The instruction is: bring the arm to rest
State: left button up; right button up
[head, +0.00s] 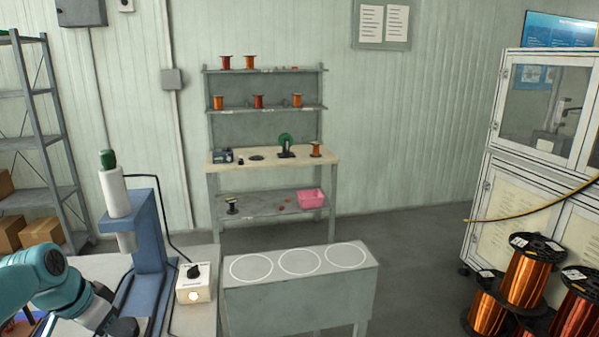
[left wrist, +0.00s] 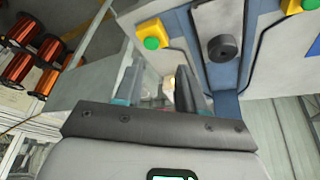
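My left arm (head: 48,272), teal with dark joints, comes in at the lower left of the head view, beside the blue press (head: 150,245). Its fingertips cannot be made out there. In the left wrist view my left gripper (left wrist: 157,82) has its two dark fingers apart. I see nothing clearly held between them. A blue and grey machine with a black knob (left wrist: 223,48) and green buttons on yellow boxes (left wrist: 152,36) stands just beyond the fingers. My right gripper is in neither view.
A control box (head: 194,283) sits on the bench beside the press. A grey stand with three white circles (head: 300,262) is to its right. A workbench with spools (head: 272,157) stands at the wall. Large copper spools (head: 528,272) and a cabinet (head: 520,205) are at right. Open floor lies between.

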pick_arm(q)
jog(key=s+d+f+n+g, duration=0.1)
jog(key=d+f, duration=0.3)
jog(key=f, duration=0.4)
jog(key=s+d+f+n+h, duration=0.1)
jog(key=d+f, duration=0.4)
jog(key=f, duration=0.2)
jog(key=s+d+f+n+g, duration=0.1)
jog(key=d+f, duration=0.3)
jog(key=f, duration=0.4)
jog(key=s+d+f+n, duration=0.1)
jog(key=s+d+f, duration=0.3)
jog(key=s, duration=0.2)
jog(key=s+d+f+n+g, duration=0.1)
jog(key=s+d+f, duration=0.3)
jog(key=s, duration=0.3)
jog(key=s+d+f+n+h, duration=0.1)
jog(key=s+d+f, duration=0.3)
jog(key=s, duration=0.3)
jog(key=shift+f+g, duration=0.3)
jog(key=shift+s+a, duration=0.15)
